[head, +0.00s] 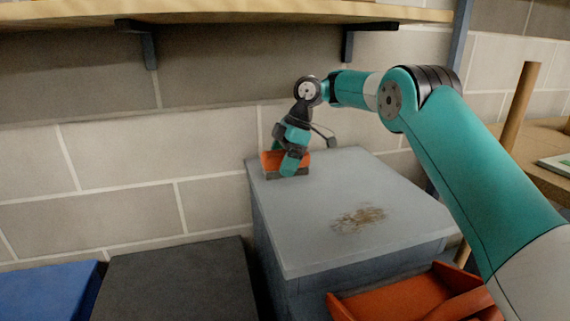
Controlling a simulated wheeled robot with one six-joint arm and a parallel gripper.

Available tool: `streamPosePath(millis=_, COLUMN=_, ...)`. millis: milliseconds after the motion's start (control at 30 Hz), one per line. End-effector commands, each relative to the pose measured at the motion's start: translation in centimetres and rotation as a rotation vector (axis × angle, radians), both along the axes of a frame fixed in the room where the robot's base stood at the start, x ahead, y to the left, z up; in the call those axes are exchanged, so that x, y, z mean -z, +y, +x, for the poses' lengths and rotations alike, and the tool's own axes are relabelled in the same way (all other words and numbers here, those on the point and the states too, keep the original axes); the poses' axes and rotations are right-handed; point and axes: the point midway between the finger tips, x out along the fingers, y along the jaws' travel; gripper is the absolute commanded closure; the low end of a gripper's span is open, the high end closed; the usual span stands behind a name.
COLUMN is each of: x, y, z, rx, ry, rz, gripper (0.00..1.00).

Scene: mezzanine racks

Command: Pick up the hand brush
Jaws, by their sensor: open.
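A small block-shaped thing with an orange top and a dark lower part, which looks like the hand brush (269,164), lies at the far left corner of the grey cabinet top (310,218). My gripper (291,168) points down at it from above, with its teal fingers open. One finger shows in front of the brush and covers part of it. The other finger is mostly hidden, so I cannot tell whether the fingers touch the brush.
A brown stain marks the cabinet top, which is otherwise clear. An orange bin (405,300) stands at the front right. A dark box (180,285) and a blue one (45,292) stand lower left. A wooden shelf (220,14) on brackets hangs above, before a block wall.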

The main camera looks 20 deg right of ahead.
Motion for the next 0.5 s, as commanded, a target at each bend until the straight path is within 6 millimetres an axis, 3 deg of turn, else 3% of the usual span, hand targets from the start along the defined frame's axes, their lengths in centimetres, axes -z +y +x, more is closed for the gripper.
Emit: streamPosePath(millis=500, x=0.36, y=0.0, z=0.0, rx=-0.001, ry=0.0, rz=0.0, gripper=0.08)
